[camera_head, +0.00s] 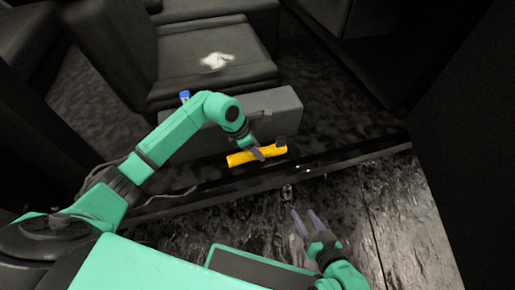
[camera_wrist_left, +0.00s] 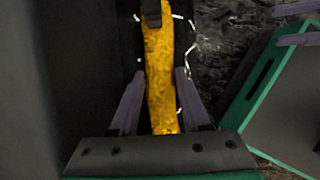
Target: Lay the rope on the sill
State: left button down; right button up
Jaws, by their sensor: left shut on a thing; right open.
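The yellow rope (camera_head: 242,158) is a thick, rounded, textured length with a dark piece at its right end in the head view. It lies roughly along the dark sill (camera_head: 345,163) of the door opening; I cannot tell whether its whole underside touches it. My left gripper (camera_head: 258,153) is shut on the rope from above. In the left wrist view the rope (camera_wrist_left: 160,70) runs lengthwise between the fingers of my left gripper (camera_wrist_left: 158,98). My right gripper (camera_head: 304,213) is open and empty, nearer and lower right of the rope.
A dark seat (camera_head: 205,65) with a crumpled white thing (camera_head: 216,60) on it stands behind. A grey box-like block (camera_head: 275,105) is just behind the rope. A blue-topped bottle (camera_head: 185,97) stands left of it. Wet-looking floor (camera_head: 350,215) lies in front.

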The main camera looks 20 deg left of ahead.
pick_arm(q)
jog(key=shift+f+b, duration=0.35)
jog(key=shift+f, duration=0.05)
pick_arm(e)
jog(key=shift+f, duration=0.35)
pick_arm(q)
jog(key=shift+c, duration=1.4)
grip_release()
jog(key=shift+r, duration=0.1)
pick_arm(e)
jog(key=shift+r, duration=0.1)
pick_arm(q)
jog(key=p+v, duration=0.2)
jog(key=v, duration=0.3)
jog(key=shift+w, duration=0.1)
jog(key=p+v, duration=0.2)
jog(key=v, duration=0.7)
jog(key=shift+r, duration=0.25)
pick_arm(e)
jog(key=d+r+g, duration=0.1)
jog(key=d+r+g+h, duration=0.1)
jog(key=d, duration=0.1)
jog(key=d+r+n+g+h, duration=0.1)
jog(key=d+g, duration=0.1)
jog(key=shift+s, duration=0.15)
pick_arm(q)
jog(key=shift+a+f, duration=0.1)
jog(key=shift+a, duration=0.05)
